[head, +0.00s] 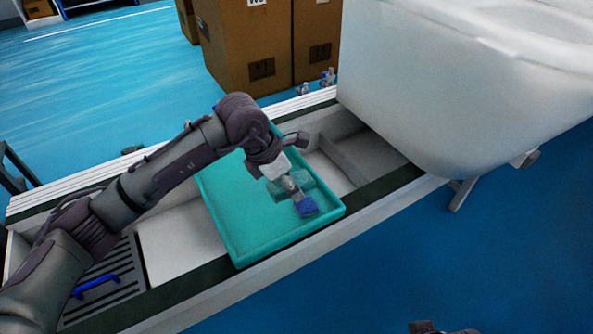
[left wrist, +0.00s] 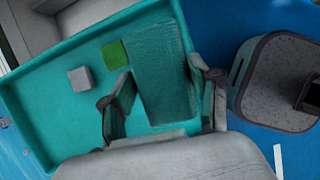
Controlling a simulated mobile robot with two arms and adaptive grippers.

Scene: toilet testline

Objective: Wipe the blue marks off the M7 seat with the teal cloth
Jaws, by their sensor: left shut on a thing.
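My left gripper (head: 297,193) is low over the teal tray in the head view. In the left wrist view its two fingers (left wrist: 163,100) stand on either side of the teal cloth (left wrist: 165,75), and it is shut on it. The cloth looks like a flat ribbed strip. A large white toilet body (head: 440,90) stands at the upper right, only partly in view. No blue marks show on its visible surface. A small dark part at the bottom edge of the head view seems to be my right gripper (head: 440,328); its fingers are mostly cut off.
The teal tray (head: 240,235) sits on the line's frame. A grey block (left wrist: 80,80) and a green block (left wrist: 115,55) lie in it. A blue block (head: 306,206) shows beside my gripper. Brown cartons (head: 245,45) stand behind the line. The blue floor (head: 480,260) at front right is mostly open.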

